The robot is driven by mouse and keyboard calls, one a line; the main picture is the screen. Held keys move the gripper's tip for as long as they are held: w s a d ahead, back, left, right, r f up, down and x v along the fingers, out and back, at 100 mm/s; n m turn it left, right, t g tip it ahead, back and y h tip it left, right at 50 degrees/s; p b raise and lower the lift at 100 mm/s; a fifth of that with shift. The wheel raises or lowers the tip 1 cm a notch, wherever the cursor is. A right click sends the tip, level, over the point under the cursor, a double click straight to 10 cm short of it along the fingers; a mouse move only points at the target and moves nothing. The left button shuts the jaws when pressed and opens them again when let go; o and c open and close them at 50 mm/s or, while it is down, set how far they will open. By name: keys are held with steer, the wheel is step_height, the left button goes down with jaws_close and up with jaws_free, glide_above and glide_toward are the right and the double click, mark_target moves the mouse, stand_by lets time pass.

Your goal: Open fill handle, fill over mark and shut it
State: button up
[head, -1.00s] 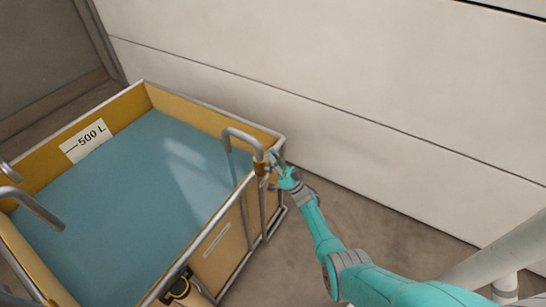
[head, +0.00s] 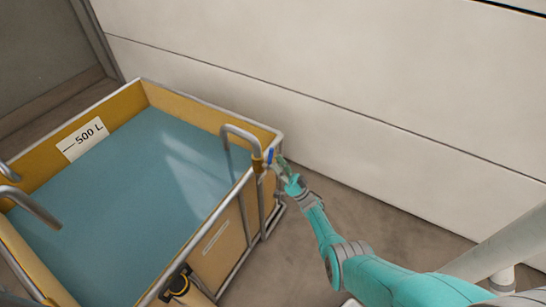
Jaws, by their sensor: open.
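The yellow tank (head: 107,108) holds blue water (head: 130,210). A white label with a black mark, "500 L" (head: 82,139), is on its far left wall. The water's edge lies at about the label's lower edge, with the printed line just above it. The fill pipe (head: 240,130) bends over the tank's right wall, and a faint bluish streak below its mouth looks like running water. The blue fill handle (head: 269,156) is on the pipe's outer side. My gripper (head: 282,163) is open just right of the handle; whether it touches is too small to tell.
Another grey bent pipe (head: 30,205) reaches over the tank's left side. A black and yellow fitting (head: 179,282) is on the near wall. A pale panelled wall (head: 350,80) stands behind. Bare floor (head: 375,215) lies right of the tank.

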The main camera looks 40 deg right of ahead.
steer(key=shift+v, duration=1.25)
stand_by(6.8)
